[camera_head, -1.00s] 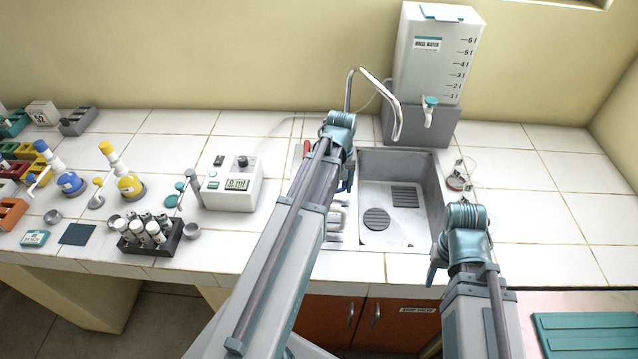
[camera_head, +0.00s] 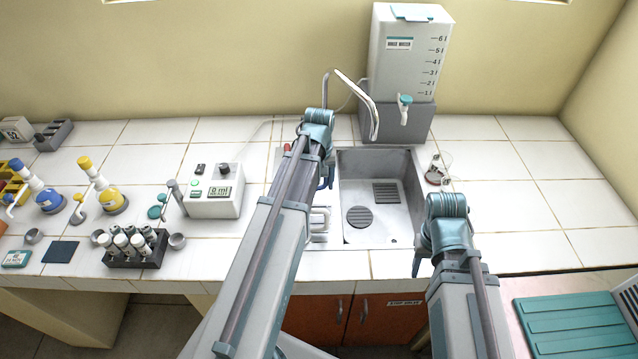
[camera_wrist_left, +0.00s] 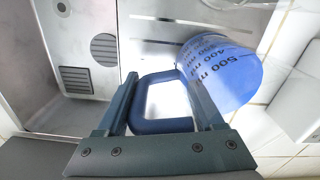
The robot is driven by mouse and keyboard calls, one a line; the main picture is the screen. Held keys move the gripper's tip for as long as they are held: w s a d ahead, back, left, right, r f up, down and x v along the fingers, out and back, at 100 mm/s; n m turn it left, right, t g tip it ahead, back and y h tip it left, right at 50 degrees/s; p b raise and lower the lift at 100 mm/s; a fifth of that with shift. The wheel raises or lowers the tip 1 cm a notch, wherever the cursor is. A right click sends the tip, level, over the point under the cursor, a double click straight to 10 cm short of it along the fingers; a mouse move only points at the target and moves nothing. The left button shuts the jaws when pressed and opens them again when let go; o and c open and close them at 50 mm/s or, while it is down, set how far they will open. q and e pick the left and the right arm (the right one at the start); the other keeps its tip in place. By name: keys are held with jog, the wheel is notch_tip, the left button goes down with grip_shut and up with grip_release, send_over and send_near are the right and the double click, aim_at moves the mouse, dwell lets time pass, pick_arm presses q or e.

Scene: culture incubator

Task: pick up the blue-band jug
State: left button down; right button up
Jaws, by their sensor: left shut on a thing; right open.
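The blue-band jug (camera_wrist_left: 222,72) shows in the left wrist view as a translucent blue body with black volume marks, "500 ml" among them. Its dark blue looped handle (camera_wrist_left: 160,126) lies between the fingers of my left gripper (camera_wrist_left: 157,82), which is shut on it. In the head view my left arm covers most of this area, and I cannot make out the jug there. My left gripper (camera_head: 325,178) is near the left edge of the sink. My right gripper (camera_head: 417,258) is open, at the sink's front right corner, apart from the jug.
The steel sink (camera_head: 402,224) has a curved tap (camera_head: 365,105). Behind it stands the rinse water tank (camera_head: 408,50). A clear vessel with red (camera_head: 435,172) is right of the sink. A white meter (camera_head: 215,205), tube rack (camera_head: 137,258) and bottles are left.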

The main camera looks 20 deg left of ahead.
pick_arm(q)
jog(key=shift+r+p, duration=3.65)
jog(key=shift+r, duration=0.25)
jog(key=shift+r, duration=0.1)
